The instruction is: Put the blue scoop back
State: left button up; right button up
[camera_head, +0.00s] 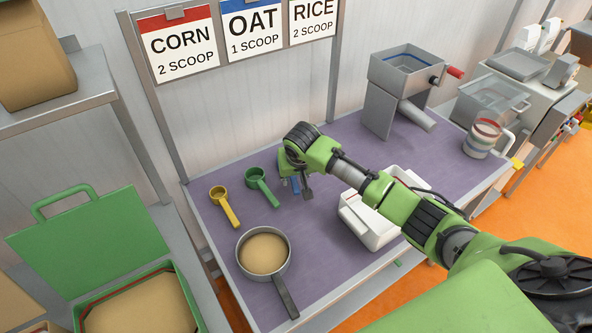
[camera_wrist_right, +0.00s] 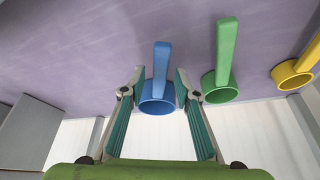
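The blue scoop (camera_wrist_right: 158,99) lies on the purple tabletop. In the wrist view its cup and handle show between the two fingers of my right gripper (camera_wrist_right: 159,76). The fingers are spread, with a gap to the handle on each side. In the head view my right gripper (camera_head: 299,187) points down over the blue scoop (camera_head: 294,186) and hides most of it. I cannot tell the exact height between fingertips and scoop. My left gripper is not in view.
A green scoop (camera_head: 261,185) and a yellow scoop (camera_head: 222,205) lie left of the blue one. A pan of grain (camera_head: 264,254) stands in front. A white container (camera_head: 364,222) sits under my right arm. A metal hopper (camera_head: 401,90) stands at the back right.

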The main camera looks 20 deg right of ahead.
jog(key=v, duration=0.8)
jog(key=shift+s+r+b, duration=0.2)
jog(key=shift+r+b, duration=0.1)
jog(key=shift+f, duration=0.1)
